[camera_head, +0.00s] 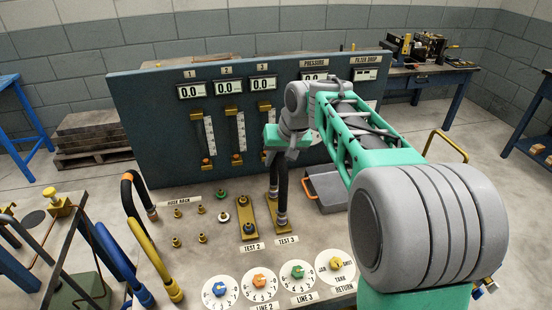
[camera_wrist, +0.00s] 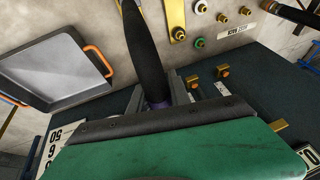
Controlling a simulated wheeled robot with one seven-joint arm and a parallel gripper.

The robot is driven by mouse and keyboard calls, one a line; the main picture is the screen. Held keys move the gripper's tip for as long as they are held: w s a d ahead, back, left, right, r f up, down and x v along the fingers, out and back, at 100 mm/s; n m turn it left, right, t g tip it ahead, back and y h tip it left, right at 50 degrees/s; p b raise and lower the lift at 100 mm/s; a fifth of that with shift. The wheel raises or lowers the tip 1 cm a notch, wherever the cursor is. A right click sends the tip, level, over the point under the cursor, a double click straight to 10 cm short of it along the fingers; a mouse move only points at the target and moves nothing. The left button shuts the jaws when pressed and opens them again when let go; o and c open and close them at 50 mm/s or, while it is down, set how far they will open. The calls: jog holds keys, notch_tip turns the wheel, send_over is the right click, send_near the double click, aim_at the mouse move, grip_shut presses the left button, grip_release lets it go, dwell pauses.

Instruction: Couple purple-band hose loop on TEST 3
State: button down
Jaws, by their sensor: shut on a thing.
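My gripper (camera_head: 283,145) is shut on a dark hose loop (camera_head: 283,192), held upright with its two legs hanging down in the head view. The loop also shows in the wrist view (camera_wrist: 145,50), with a purple band (camera_wrist: 157,105) close to the jaws. In the head view the leg ends are over or at the brass TEST 3 plate (camera_head: 287,228), behind its TEST 3 label (camera_head: 287,240). I cannot tell whether the ends are seated on fittings, as the legs cover them. The top of the loop is hidden by the gripper.
The TEST 2 plate (camera_head: 247,205) stands just left. Hose rack pegs (camera_head: 177,241) and a dark orange-ended hose (camera_head: 130,190) are farther left. A grey tray (camera_head: 327,187) stands right, the gauge panel (camera_head: 150,130) behind. Several dials (camera_head: 298,272) lie in front.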

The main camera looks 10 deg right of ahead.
dwell(0.8)
jog(key=c, duration=1.3)
grip_release()
jog(key=shift+d, duration=0.15)
jog(key=shift+o, duration=0.9)
jog(key=shift+f, duration=0.1)
jog(key=v, duration=0.7)
jog(key=shift+s+r, duration=0.15)
jog(key=shift+r, duration=0.25)
jog(key=shift+s, duration=0.1)
